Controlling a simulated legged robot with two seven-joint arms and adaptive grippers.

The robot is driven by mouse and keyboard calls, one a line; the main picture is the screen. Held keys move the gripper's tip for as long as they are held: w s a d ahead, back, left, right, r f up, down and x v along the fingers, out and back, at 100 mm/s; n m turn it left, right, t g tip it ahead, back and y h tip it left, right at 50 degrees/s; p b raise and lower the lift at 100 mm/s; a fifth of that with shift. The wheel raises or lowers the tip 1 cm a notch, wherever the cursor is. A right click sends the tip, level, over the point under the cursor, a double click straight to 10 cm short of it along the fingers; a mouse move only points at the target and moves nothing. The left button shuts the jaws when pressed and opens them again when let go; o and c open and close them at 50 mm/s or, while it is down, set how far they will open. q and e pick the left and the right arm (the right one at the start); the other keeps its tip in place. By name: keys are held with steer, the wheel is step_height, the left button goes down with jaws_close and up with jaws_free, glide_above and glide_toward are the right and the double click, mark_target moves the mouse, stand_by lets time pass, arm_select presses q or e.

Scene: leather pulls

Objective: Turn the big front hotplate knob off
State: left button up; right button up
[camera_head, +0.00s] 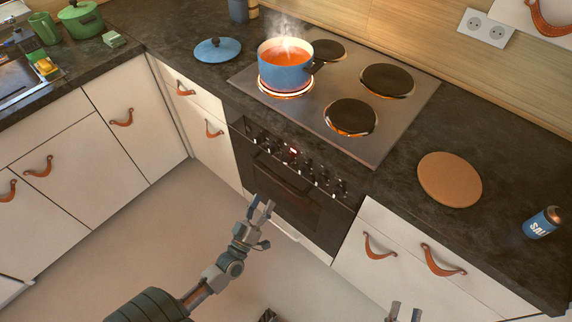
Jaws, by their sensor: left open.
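A row of dark knobs (308,165) runs along the oven's (285,195) front panel, with a small red light among them. The knobs are too small to read their settings, and I cannot tell which one belongs to the big front hotplate. A blue pot (285,68) of steaming orange-red soup stands on the front left hotplate (287,94), whose rim glows bright orange. My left gripper (262,211) is open and empty, in front of the oven, below the knobs and apart from them. My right gripper (405,312) shows only its fingertips at the bottom edge, spread apart and empty.
The hob (400,116) has other dark hotplates; the front right one (351,117) has an orange rim. A blue lid (217,49), a round brown board (450,179) and a blue can (542,222) are on the dark worktop. Leather pulls (441,262) stick out from the white cabinets.

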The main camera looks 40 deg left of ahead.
mark_target(287, 160)
arm_select(q)
steer(key=b+x, duration=0.1)
steer(key=x, duration=1.2)
steer(key=shift+a+f, duration=0.1)
steer(key=shift+f, duration=0.1)
steer(key=shift+x, duration=0.75)
arm_select(e)
steer(key=shift+s+r+t+y, duration=0.2)
steer(key=shift+r+t+y, duration=0.1)
steer(key=shift+r+t, duration=0.6)
arm_select(q)
steer(key=c, duration=1.1)
